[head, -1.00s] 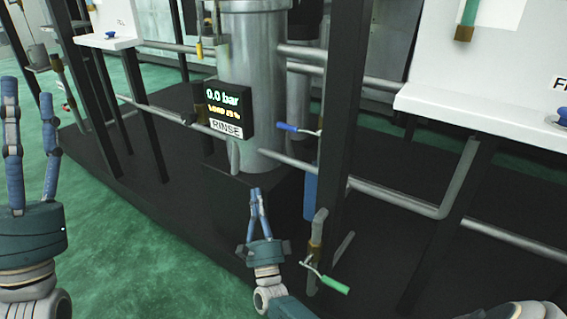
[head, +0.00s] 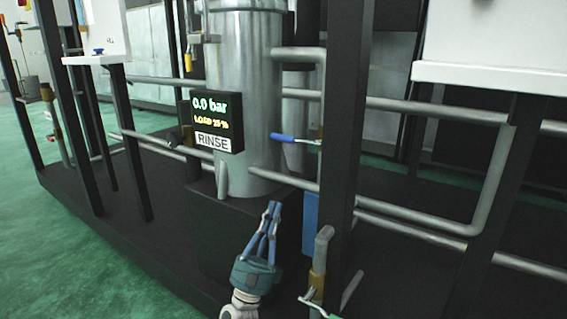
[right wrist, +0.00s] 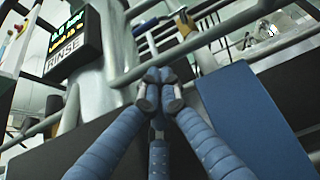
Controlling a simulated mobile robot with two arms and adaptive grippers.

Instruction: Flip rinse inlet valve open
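A valve lever with a blue handle (head: 290,138) lies about level on the pipework right of the RINSE display (head: 212,122), which reads 0.0 bar. A second lever, with a green handle (head: 333,316), is at the bottom edge, mostly cut off. No label shows which lever is the rinse inlet valve. My right gripper (head: 273,208) is below the blue handle, apart from it, fingers pointing up. In the right wrist view its fingertips (right wrist: 156,76) meet with nothing visible between them. My left gripper is out of view.
A steel tank (head: 248,90) stands behind the display. A dark upright post (head: 343,130) and a blue panel (head: 310,222) are right of my right gripper. Grey pipes (head: 400,215) cross behind. Green floor (head: 75,255) is open at left.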

